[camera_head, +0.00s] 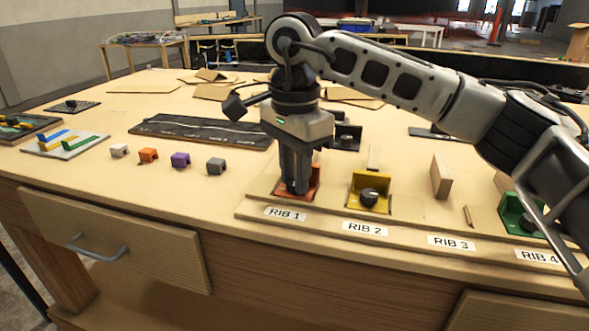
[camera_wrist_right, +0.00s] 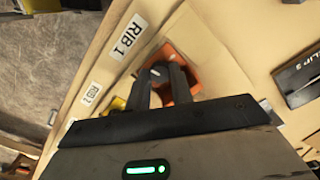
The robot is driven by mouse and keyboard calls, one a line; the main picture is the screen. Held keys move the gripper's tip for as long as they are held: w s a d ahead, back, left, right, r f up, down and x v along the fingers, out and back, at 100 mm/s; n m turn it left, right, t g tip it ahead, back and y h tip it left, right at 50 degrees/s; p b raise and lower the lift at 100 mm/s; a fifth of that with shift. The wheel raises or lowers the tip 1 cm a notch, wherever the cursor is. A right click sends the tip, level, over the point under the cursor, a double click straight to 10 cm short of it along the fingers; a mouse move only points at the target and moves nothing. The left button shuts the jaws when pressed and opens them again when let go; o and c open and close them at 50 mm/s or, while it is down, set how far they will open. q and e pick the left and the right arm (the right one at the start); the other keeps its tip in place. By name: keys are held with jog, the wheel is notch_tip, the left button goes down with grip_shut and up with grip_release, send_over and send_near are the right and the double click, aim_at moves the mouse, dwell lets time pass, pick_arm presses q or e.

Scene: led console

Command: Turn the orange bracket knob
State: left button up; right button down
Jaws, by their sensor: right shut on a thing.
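The orange bracket (camera_head: 312,183) stands at the RIB 1 label on the table's front strip. My right gripper (camera_head: 296,188) points straight down in front of it, its fingers shut on the knob of this bracket. In the right wrist view the fingers (camera_wrist_right: 160,85) reach to the knob (camera_wrist_right: 155,72), whose pale mark shows between the fingertips, with the orange bracket (camera_wrist_right: 190,82) around it. In the head view the fingers hide the knob. My left gripper is not in view.
A yellow bracket (camera_head: 356,191) with a black knob (camera_head: 369,197) stands to the right at RIB 2, a green bracket (camera_head: 510,215) further right at RIB 4. Small coloured blocks (camera_head: 180,160) lie to the left. A dark strip panel (camera_head: 205,131) lies behind them.

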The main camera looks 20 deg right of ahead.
jog(key=m, duration=0.6)
jog(key=shift+w+r+m, duration=0.1)
jog(key=shift+r+m, duration=0.1)
jog(key=shift+m, duration=0.1)
jog(key=m, duration=0.5)
jog(key=shift+r, duration=0.1)
jog(key=m, duration=0.5)
jog(key=shift+d, duration=0.1)
jog(key=shift+m, duration=1.8)
